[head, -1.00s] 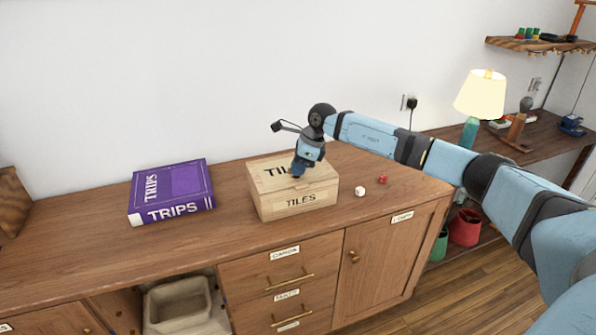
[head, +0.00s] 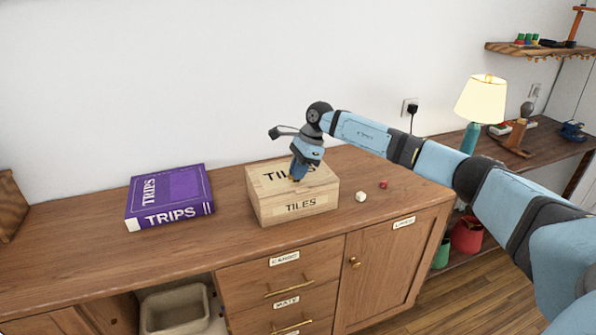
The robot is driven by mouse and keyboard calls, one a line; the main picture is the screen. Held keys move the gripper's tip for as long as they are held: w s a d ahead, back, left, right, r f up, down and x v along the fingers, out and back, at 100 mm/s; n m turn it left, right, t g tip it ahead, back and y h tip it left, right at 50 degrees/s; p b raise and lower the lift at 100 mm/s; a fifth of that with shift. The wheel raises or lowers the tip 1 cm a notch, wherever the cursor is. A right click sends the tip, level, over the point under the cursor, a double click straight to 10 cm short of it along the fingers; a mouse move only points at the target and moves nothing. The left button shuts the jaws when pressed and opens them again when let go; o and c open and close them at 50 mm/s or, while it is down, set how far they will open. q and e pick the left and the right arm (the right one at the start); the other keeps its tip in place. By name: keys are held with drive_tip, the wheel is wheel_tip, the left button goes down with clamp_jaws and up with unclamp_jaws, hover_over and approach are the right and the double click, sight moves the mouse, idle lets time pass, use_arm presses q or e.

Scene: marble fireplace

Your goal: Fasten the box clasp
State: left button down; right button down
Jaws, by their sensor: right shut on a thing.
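The wooden box (head: 270,211) marked TILES stands on the sideboard top, and its lid looks closed. My right gripper (head: 297,177) points down at the middle of the box's lid, near its front edge. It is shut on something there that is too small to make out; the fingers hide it. The clasp cannot be made out in this view. My left gripper is out of view.
A lit lamp (head: 481,98) stands on the far desk. The sideboard top (head: 80,240) is clear at the left front.

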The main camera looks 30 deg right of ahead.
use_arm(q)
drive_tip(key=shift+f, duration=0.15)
use_arm(e)
drive_tip(key=c, duration=1.2)
unclamp_jaws()
drive_tip(key=shift+v, duration=6.95)
